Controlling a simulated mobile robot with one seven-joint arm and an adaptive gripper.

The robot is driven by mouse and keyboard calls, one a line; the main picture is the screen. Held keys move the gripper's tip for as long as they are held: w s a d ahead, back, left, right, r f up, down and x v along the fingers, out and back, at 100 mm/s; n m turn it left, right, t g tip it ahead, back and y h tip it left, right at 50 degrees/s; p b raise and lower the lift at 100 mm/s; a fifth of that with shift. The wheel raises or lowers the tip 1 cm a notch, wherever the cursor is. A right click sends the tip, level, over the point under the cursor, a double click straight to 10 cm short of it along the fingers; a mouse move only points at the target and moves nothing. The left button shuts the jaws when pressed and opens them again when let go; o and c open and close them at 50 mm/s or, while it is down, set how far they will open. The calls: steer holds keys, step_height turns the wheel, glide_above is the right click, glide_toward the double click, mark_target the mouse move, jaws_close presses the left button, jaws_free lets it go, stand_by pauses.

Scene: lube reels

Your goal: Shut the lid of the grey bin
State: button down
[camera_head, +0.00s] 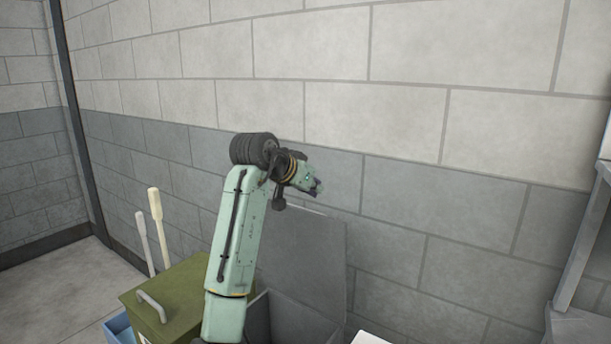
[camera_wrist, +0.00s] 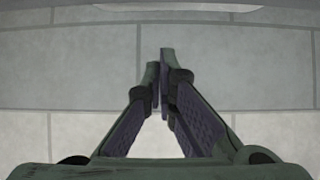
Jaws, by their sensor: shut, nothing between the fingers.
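The grey bin (camera_head: 308,316) stands at the bottom centre of the head view, against the block wall and partly hidden behind my arm. Its flat grey lid (camera_head: 312,248) is open and stands up nearly vertical at the back of the bin, by the wall. My gripper (camera_head: 317,188) is above the lid's upper edge in the picture, pointing right. Its distance from the lid cannot be told. In the wrist view the fingers (camera_wrist: 160,65) come together at the tips with nothing between them, with the pale block wall behind. The bin and lid do not show in that view.
A green lidded bin (camera_head: 185,291) with a handle stands left of the grey bin, beside a blue container (camera_head: 117,328). Two pale poles (camera_head: 156,220) rise behind it. A grey shelf frame (camera_head: 583,245) stands at the right. A white surface (camera_head: 370,338) shows at the bottom edge.

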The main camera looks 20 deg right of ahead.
steer(key=shift+s+a+f+p, duration=0.1)
steer(key=shift+a+f+p, duration=0.05)
steer(key=shift+f+p, duration=0.3)
steer(key=shift+s+a+f+p, duration=0.15)
steer(key=shift+a+f+p, duration=0.05)
steer(key=shift+f, duration=0.3)
steer(key=shift+s+a+f+p, duration=0.1)
steer(key=shift+a+f+p, duration=0.05)
steer(key=shift+f+p, duration=0.3)
